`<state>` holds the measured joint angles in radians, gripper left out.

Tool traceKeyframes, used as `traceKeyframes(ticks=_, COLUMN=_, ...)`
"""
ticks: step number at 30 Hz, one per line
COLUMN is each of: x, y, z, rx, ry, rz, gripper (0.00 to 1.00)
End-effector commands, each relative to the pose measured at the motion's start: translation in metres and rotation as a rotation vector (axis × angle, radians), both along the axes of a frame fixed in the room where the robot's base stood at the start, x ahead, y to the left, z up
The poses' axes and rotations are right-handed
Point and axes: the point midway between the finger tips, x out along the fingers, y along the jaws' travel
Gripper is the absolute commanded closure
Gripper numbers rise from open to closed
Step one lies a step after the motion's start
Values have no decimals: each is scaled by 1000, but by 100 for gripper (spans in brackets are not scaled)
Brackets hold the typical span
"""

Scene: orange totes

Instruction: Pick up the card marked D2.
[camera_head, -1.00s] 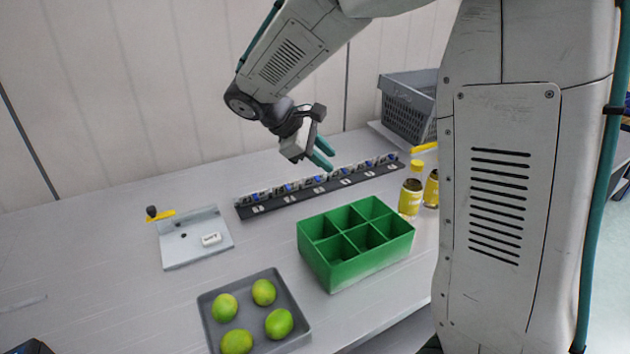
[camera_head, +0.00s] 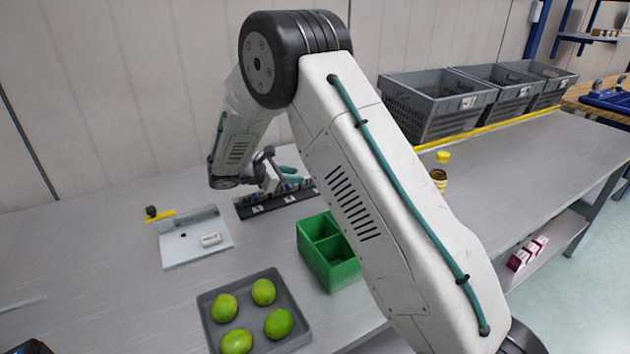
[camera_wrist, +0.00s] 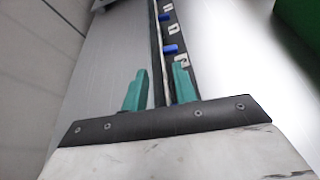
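A long black rack (camera_head: 262,209) lies on the bench near the back wall, with a row of small blue-and-grey parts and white labels. The rack also shows in the wrist view (camera_wrist: 172,35), running away from my gripper. The label letters are too small to read, so I cannot tell which one is D2. My arm hides the right part of the rack in the head view.
A green divided box (camera_head: 318,262) stands in front of the rack, partly behind my arm. A grey tray (camera_head: 208,310) holds several green fruits. A metal fixture (camera_head: 182,252) with a small white block (camera_head: 211,239) sits left. Grey crates (camera_head: 435,110) line the back right.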

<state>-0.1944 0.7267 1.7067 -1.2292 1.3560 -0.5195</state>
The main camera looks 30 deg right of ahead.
Motion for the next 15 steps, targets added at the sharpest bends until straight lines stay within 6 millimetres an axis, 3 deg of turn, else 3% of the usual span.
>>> traceKeyframes(ticks=7, x=-1, y=-36, z=-16, rx=2, ry=2, rz=-5, gripper=72)
traceKeyframes(ticks=15, x=-3, y=-44, z=-21, rx=2, ry=8, rz=-8, gripper=72)
